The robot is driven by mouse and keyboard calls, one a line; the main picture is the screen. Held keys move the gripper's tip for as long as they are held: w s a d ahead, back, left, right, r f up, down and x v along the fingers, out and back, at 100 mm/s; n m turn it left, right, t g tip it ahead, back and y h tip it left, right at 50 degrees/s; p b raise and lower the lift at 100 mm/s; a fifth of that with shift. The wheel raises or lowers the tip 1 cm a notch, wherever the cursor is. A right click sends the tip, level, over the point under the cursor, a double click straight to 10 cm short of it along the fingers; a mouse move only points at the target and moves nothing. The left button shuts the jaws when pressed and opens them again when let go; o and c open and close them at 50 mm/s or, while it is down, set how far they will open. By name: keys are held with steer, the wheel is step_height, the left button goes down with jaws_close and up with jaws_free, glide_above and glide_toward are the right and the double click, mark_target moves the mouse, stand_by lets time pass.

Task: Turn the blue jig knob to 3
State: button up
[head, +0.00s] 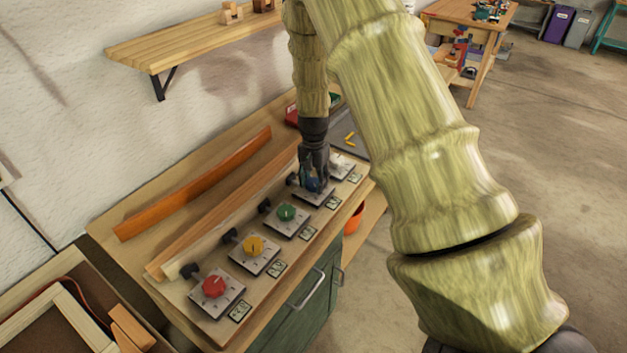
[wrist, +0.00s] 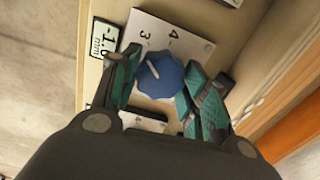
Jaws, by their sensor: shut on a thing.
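The blue jig knob (wrist: 160,75) sits on a pale plate (wrist: 190,45) in the wrist view, with the numbers 3 and 4 showing above it. The knob's white pointer line slants up and left, roughly toward the 3; I cannot tell whether it is exactly on it. My gripper (wrist: 158,88) is shut on the knob, one teal finger pad on each side. In the head view my gripper (head: 312,178) reaches straight down onto the blue knob (head: 311,186), which is mostly hidden. A small display (wrist: 104,40) beside the plate reads about -1.0 mm.
A red knob (head: 214,286), a yellow knob (head: 253,246) and a green knob (head: 287,213) stand in a row nearer on the bench; a pale knob's plate (head: 342,165) is just beyond. An orange bent lath (head: 195,185) lies behind. A wall shelf (head: 190,42) overhangs the back.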

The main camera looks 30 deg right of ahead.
mark_target(313, 182)
steer(key=shift+w+r+m, duration=0.1)
steer(key=shift+w+m, duration=0.05)
steer(key=shift+m, duration=0.35)
steer(key=o, duration=1)
step_height(313, 182, up, 12)
steer(key=shift+f, duration=0.1)
stand_by(0.6)
